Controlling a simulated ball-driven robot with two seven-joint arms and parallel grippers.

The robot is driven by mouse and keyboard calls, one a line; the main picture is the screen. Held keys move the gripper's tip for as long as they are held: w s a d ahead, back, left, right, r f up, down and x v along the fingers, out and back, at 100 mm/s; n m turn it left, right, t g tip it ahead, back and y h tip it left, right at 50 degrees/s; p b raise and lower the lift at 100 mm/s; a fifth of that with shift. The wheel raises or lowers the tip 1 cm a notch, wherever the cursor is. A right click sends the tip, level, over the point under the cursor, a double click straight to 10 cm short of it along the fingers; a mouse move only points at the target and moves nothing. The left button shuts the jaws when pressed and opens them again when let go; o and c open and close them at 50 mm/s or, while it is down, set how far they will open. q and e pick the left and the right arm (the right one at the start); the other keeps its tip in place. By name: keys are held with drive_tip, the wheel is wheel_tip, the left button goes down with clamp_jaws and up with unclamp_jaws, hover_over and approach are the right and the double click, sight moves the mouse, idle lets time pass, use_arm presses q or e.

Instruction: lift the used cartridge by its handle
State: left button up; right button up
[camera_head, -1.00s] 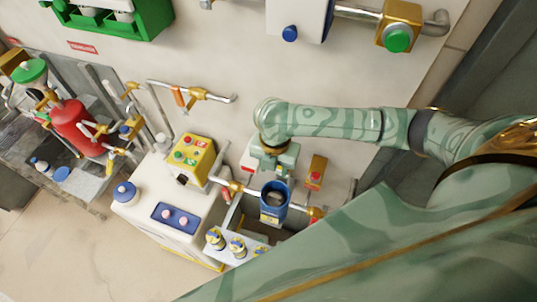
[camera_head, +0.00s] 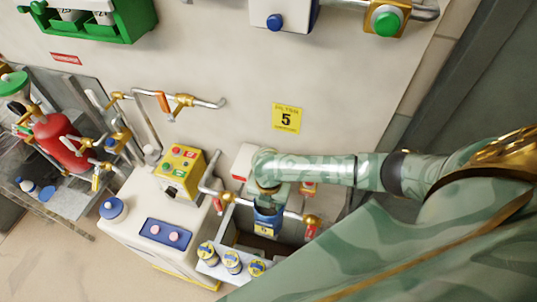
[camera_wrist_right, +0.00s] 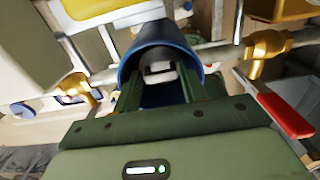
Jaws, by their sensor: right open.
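The used cartridge (camera_wrist_right: 160,72) sits inside the round blue housing (camera_wrist_right: 140,52) in the right wrist view; its pale top and dark handle area show between my fingers. My right gripper (camera_wrist_right: 161,80) is open, with one green finger on each side of the cartridge, reaching into the housing mouth. Whether the fingers touch the handle I cannot tell. In the head view, my right gripper covers the mouth of the blue housing (camera_head: 267,217), and the cartridge is hidden there. My left gripper is not in view.
Pipes with brass valves run on both sides of the housing; a red lever (camera_wrist_right: 287,115) is close on the right. Three cartridges (camera_head: 232,261) stand on a white ledge in front. A white cabinet (camera_head: 150,222) with a yellow button box (camera_head: 180,170) stands to the left.

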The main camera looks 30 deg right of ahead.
clamp_jaws()
